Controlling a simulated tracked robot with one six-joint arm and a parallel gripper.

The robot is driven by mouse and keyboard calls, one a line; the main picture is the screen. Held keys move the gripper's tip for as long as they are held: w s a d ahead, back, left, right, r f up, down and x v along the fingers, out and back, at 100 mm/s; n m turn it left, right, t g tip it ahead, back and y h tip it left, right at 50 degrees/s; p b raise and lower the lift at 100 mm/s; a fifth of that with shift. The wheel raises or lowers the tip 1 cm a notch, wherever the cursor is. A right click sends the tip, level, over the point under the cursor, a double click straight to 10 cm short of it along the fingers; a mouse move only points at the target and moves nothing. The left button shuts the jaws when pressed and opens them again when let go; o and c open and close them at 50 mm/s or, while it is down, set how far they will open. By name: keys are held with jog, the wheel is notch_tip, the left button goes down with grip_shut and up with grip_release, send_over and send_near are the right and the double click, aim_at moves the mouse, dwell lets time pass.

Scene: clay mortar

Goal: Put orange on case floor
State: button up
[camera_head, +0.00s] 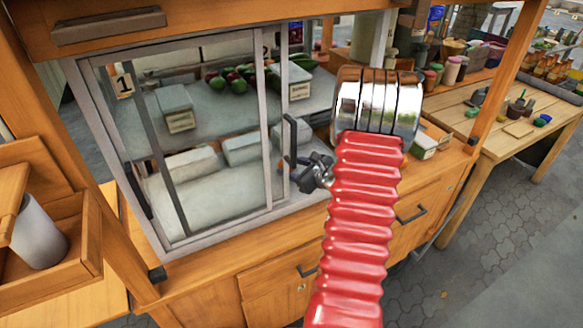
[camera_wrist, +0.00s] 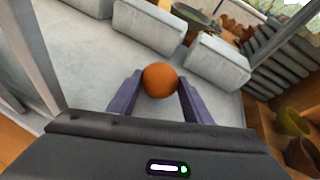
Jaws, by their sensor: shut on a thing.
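The round orange (camera_wrist: 160,80) sits between the two fingertips of my gripper (camera_wrist: 160,92) in the wrist view. My gripper is shut on it. The pale case floor (camera_wrist: 60,62) spreads beyond and around the orange in that view; I cannot tell whether the orange touches it. The case floor (camera_head: 215,200) shows through the glass in the head view.
Pale blocks (camera_wrist: 148,27) stand on the case floor, with another block (camera_wrist: 217,62) to the right. The sliding door's frame (camera_head: 270,140) stands close to my gripper. An upper shelf (camera_head: 225,112) holds vegetables and labelled boxes. A wooden table (camera_head: 515,120) stands at the right.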

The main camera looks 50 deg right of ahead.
jog(key=o, duration=1.1)
jog(key=v, duration=1.2)
jog(key=shift+r, duration=0.1)
dwell(0.4)
